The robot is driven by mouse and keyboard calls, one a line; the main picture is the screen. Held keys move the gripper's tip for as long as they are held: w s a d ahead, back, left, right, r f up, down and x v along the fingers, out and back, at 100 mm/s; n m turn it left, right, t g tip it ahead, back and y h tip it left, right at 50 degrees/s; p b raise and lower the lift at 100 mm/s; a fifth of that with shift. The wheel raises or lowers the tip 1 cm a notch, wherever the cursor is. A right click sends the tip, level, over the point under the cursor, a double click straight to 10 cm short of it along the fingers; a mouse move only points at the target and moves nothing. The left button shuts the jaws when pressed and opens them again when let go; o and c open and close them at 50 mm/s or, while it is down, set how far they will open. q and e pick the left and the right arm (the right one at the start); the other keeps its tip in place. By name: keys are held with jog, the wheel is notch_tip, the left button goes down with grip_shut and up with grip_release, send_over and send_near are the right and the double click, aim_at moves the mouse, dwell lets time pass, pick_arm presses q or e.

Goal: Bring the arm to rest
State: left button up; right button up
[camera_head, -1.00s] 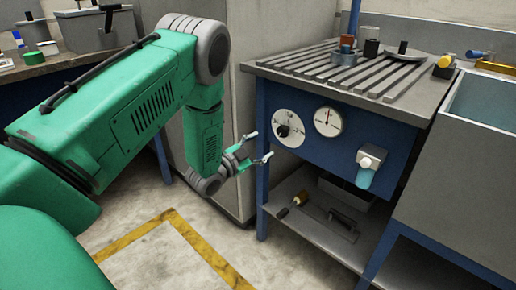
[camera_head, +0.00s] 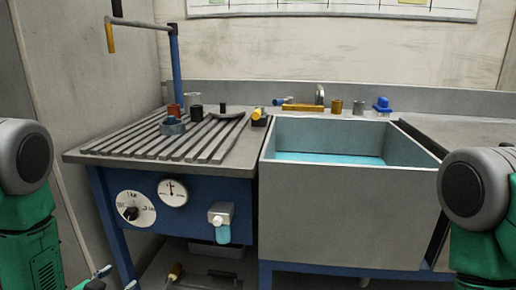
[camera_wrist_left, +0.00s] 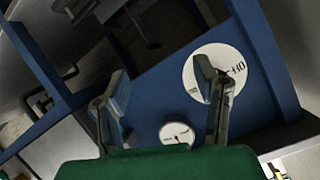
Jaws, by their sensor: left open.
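My left gripper (camera_head: 117,279) is only partly in the head view, low at the bottom left in front of the blue bench. In the left wrist view its two fingers (camera_wrist_left: 162,85) are spread apart with nothing between them. A white dial with a black knob (camera_head: 131,212) and a white gauge (camera_head: 173,192) are on the bench front. In the wrist view, the dial (camera_wrist_left: 226,82) is partly hidden by one finger. My right gripper is out of view.
The slatted bench top (camera_head: 95,150) holds small pots and a dish (camera_head: 228,115). A tap with a blue cup (camera_head: 222,226) juts from the bench front. A grey sink (camera_head: 345,210) with blue water stands right of it. A lower shelf holds tools.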

pick_arm(q)
jog(key=s+d+f+n+g+p, duration=0.1)
jog(key=s+d+g, duration=0.2)
jog(key=s, duration=0.7)
jog(key=s+d+f+n+g+p, duration=0.2)
jog(key=s+d+g, duration=0.2)
jog(key=s, duration=0.7)
jog(key=s+d+f+n+g+p, duration=0.1)
jog(key=s+d+g, duration=0.3)
jog(key=s, duration=0.6)
jog(key=shift+s+f+n+g+p, duration=0.3)
jog(key=shift+g+p, duration=0.3)
jog(key=shift+g, duration=0.3)
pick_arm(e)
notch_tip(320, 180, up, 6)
pick_arm(q)
jog(key=shift+w, duration=0.1)
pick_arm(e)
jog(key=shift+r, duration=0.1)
